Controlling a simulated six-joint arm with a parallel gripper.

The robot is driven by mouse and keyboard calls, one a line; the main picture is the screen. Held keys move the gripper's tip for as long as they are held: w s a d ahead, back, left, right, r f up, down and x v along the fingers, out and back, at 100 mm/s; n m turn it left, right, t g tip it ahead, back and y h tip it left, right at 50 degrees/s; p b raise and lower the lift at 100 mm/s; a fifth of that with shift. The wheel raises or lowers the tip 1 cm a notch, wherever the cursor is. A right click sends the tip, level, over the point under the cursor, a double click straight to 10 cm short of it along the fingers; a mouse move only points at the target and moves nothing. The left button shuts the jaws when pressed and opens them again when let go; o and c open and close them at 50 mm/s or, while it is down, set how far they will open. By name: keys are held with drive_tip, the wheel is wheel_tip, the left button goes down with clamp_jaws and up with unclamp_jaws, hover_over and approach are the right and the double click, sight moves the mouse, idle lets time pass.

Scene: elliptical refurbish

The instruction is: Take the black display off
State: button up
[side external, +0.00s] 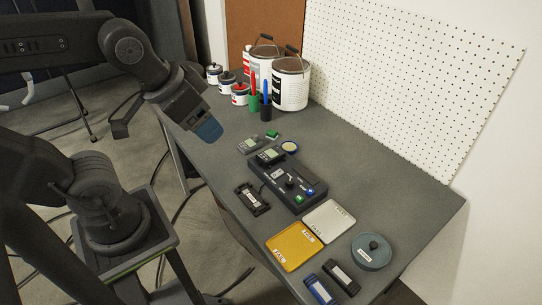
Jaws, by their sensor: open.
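A black display (270,156) with a pale screen is seated at the far end of a black console (312,192). The console has a lever in its middle and green and blue buttons at its near end. A grey display (251,145) lies on the table just beyond the black one. My gripper (165,131) is open, above and beyond the table's left edge, well apart from the displays. One finger sticks out to the left; a blue part shows at its right end. I see nothing held between the fingers.
A black bracket (252,198) lies left of the console. Yellow (294,246) and white (329,221) trays, a round grey container (371,251) and two small cases are nearer. Paint cans (290,83), small pots and markers stand at the back. A pegboard (415,75) borders the right.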

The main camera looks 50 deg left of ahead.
drive_tip(key=shift+o, duration=0.4)
drive_tip(key=shift+o, duration=0.7)
drive_tip(key=shift+w+r, duration=0.1)
drive_tip(key=shift+w, duration=0.1)
drive_tip(key=shift+o, duration=1)
drive_tip(key=w+a+g, duration=0.1)
drive_tip(key=w+a, duration=0.1)
drive_tip(key=w, duration=0.6)
drive_tip(key=shift+w+a+g, duration=0.2)
drive_tip(key=shift+a+g, duration=0.1)
drive_tip(key=shift+a, duration=0.1)
drive_tip(key=g, duration=0.4)
hover_over(271, 153)
wheel_tip(271, 153, down, 20)
drive_tip(key=shift+h, duration=0.3)
wheel_tip(271, 153, down, 14)
drive_tip(key=shift+r, duration=0.25)
drive_tip(key=shift+c, duration=0.2)
drive_tip(key=c, duration=1.2)
